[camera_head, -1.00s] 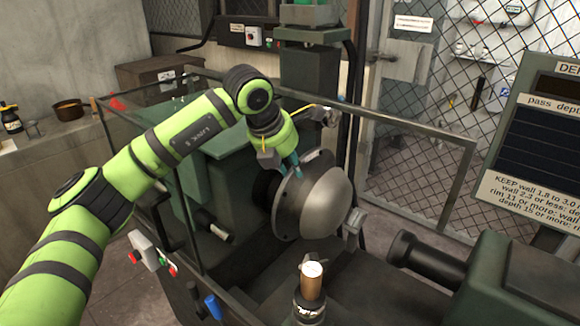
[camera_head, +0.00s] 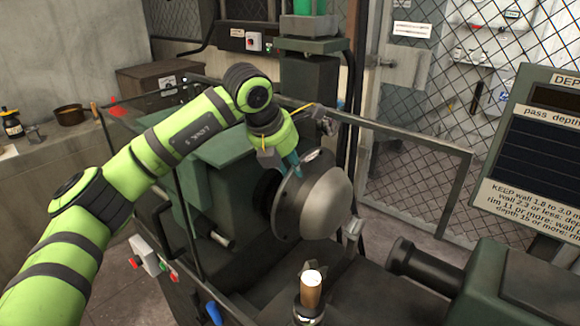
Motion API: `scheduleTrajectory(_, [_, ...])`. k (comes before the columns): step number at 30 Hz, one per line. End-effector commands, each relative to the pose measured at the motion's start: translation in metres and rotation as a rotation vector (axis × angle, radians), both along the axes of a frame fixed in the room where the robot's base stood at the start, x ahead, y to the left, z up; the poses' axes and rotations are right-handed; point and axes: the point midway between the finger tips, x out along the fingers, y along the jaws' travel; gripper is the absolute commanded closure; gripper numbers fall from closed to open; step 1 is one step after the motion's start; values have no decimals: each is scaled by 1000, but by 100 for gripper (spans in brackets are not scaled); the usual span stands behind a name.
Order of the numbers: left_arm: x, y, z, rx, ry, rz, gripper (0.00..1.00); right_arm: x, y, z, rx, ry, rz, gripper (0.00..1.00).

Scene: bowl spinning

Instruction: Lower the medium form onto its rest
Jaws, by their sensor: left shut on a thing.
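The grey domed form (camera_head: 328,203) shows in the middle of the head view, with its flange rim turned left and its dome turned right. It lies in front of the dark spindle end of the lathe; I cannot tell whether they touch. My left gripper (camera_head: 291,166) comes down from above and is shut on the form at the upper part of its rim. The teal fingertips show only partly, and the exact contact is hidden. I cannot make out which thing is the form's rest. My right gripper is not in view.
The green lathe headstock (camera_head: 208,183) stands behind and left of the form. The dark tailstock (camera_head: 427,263) points in from the right. A framed clear guard (camera_head: 420,165) and a depth sign (camera_head: 545,130) stand at right.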

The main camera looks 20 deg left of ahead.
Motion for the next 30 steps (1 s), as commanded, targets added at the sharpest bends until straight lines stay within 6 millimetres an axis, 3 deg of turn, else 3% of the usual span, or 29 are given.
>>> scheduleTrajectory(1, [1, -2, 9, -7, -9, -3, 100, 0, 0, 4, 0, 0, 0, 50])
scheduleTrajectory(30, [1, -1, 61, -5, -9, -1, 100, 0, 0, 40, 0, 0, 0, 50])
